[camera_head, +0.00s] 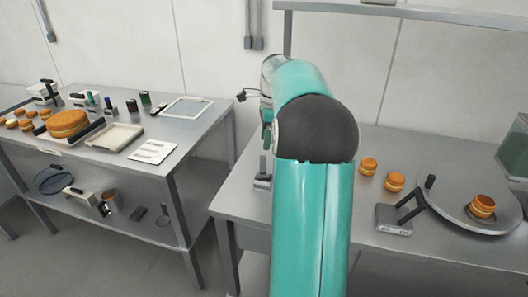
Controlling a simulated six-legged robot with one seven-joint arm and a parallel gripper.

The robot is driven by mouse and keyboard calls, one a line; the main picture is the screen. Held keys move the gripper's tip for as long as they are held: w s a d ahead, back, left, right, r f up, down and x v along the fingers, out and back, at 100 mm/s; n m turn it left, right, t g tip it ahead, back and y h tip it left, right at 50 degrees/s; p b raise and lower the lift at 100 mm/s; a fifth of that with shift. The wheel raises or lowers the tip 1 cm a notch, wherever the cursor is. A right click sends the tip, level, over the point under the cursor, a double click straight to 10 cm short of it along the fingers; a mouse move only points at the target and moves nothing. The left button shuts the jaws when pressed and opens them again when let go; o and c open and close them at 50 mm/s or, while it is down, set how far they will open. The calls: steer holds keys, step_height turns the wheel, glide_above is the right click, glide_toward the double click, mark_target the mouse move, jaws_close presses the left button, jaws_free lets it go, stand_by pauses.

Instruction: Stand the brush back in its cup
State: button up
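I cannot pick out the brush with certainty. A small brownish cup-like container (111,201) stands on the lower shelf of the left table; I cannot tell whether it is the brush's cup. My teal arm rises through the middle of the view and bends at a dark joint. Its far end points down over the left edge of the right table. My gripper's fingers are hidden behind the arm, so I cannot see whether they hold anything.
The left steel table (190,130) holds a large round cake (68,123), small filled rounds, a tray (115,137), bottles and a white frame (187,107). The right table (330,222) holds two rounds (369,165) (394,182), a grey device (394,220) and a round plate (450,206) bearing another round.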

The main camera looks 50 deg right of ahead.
steer(key=shift+s+d+r, duration=0.1)
steer(key=shift+r, duration=0.8)
steer(key=shift+s+d+r, duration=0.1)
steer(key=shift+r, duration=0.8)
steer(key=s+a+r+n+t+h, duration=0.15)
steer(key=a+n, duration=0.45)
steer(key=a, duration=0.6)
steer(key=s+a+r+n, duration=0.1)
steer(key=a+r+n, duration=0.35)
steer(key=a, duration=0.75)
steer(key=s+a+f+n+t, duration=0.1)
steer(key=s+a+f+n, duration=0.3)
steer(key=s+a+n, duration=0.3)
steer(key=s+a+f+n+t, duration=0.2)
steer(key=s+a+f+n, duration=0.3)
steer(key=a+n, duration=0.3)
steer(key=shift+s+a, duration=0.35)
steer(key=shift+s, duration=0.5)
steer(key=shift+d+f+y, duration=0.1)
steer(key=shift+d+y, duration=0.1)
steer(key=shift+y, duration=0.05)
